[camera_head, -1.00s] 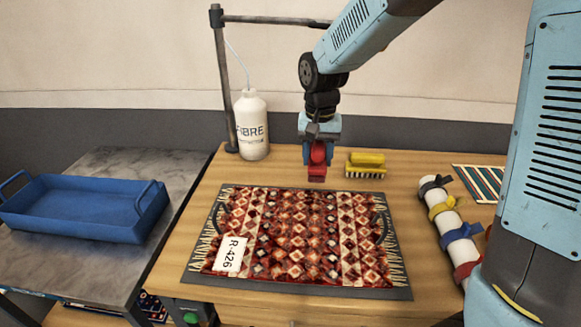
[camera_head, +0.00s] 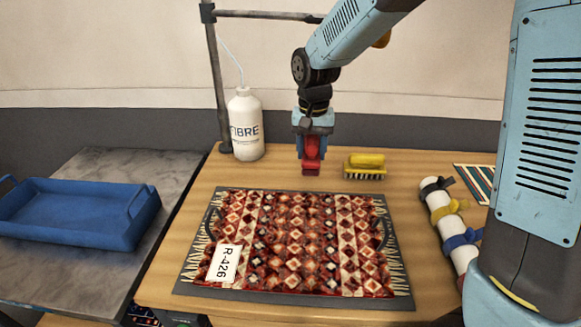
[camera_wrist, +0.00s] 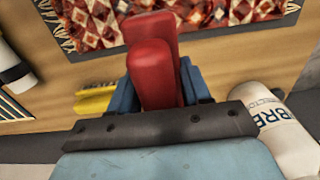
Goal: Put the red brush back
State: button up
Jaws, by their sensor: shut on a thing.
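The red brush (camera_head: 311,154) is between the fingers of my gripper (camera_head: 312,150), in the head view just behind the rug's far edge. My gripper is shut on it. The brush also fills the middle of the wrist view (camera_wrist: 153,72), between blue fingers. In the head view its lower end is close to the wooden table top; I cannot tell whether it touches. The yellow brush (camera_head: 365,166) stands on the table just right of the red one, bristles down, with a small gap. It shows partly at left in the wrist view (camera_wrist: 94,100).
A patterned rug (camera_head: 300,240) with an R-426 tag (camera_head: 224,263) lies on a dark mat. A white FIBRE bottle (camera_head: 245,125) stands left beside a metal post (camera_head: 216,80). A blue tray (camera_head: 75,212) sits on the grey side table. A strapped white roll (camera_head: 448,222) lies right.

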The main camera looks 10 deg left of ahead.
jog(key=w+a+f, duration=0.2)
jog(key=w, duration=0.1)
jog(key=w+a+f, duration=0.2)
jog(key=w+f, duration=0.1)
jog(key=w+a+f, duration=0.2)
jog(key=w+f, duration=0.1)
jog(key=shift+w+a+f, duration=0.1)
jog(key=shift+w+f, duration=0.05)
jog(key=shift+w, duration=0.2)
jog(key=shift+w+a+f, duration=0.15)
jog(key=shift+w+f, duration=0.15)
jog(key=shift+f, duration=1.65)
jog(key=o, duration=1.1)
jog(key=shift+f, duration=0.1)
jog(key=shift+r, duration=3.9)
